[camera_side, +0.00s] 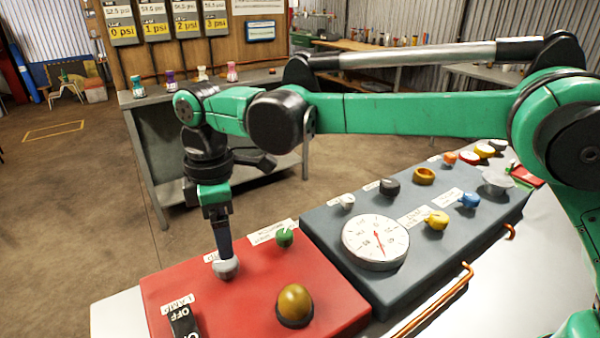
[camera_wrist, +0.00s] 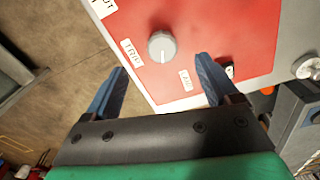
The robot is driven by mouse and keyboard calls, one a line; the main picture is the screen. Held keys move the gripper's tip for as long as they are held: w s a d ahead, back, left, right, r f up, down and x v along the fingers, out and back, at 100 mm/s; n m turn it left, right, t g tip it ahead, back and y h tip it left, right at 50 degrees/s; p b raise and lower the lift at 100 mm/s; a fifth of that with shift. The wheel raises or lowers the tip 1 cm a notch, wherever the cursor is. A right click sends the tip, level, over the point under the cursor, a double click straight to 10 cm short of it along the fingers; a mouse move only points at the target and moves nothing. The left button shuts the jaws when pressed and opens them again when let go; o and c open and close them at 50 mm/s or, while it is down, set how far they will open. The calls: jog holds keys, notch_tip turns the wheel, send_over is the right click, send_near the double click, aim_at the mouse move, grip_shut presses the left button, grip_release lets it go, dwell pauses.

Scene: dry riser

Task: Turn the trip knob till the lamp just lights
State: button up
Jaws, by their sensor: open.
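The trip knob is a light grey round knob (camera_side: 226,268) on the red panel (camera_side: 190,283). In the wrist view the knob (camera_wrist: 161,47) has a white pointer mark and a TRIP label beside it. My gripper (camera_side: 224,254) points down over the knob in the side view. In the wrist view its blue fingers (camera_wrist: 161,62) are open, and the knob shows just beyond and between the tips; I cannot tell whether they touch it. The amber dome lamp (camera_side: 295,303) on the red panel looks dull and unlit.
A black OFF/ON switch (camera_side: 184,322) sits at the red panel's front left. A green knob (camera_side: 285,237) stands right of the trip knob. A dark grey panel (camera_side: 330,228) with a dial gauge (camera_side: 376,242) and several coloured knobs adjoins it.

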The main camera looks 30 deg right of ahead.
aim_at(226, 267)
jog(key=shift+a+f, duration=0.35)
jog(key=shift+f, duration=2.65)
jog(key=shift+d, duration=0.1)
jog(key=shift+c, duration=0.3)
grip_shut()
jog(key=shift+m, duration=2.7)
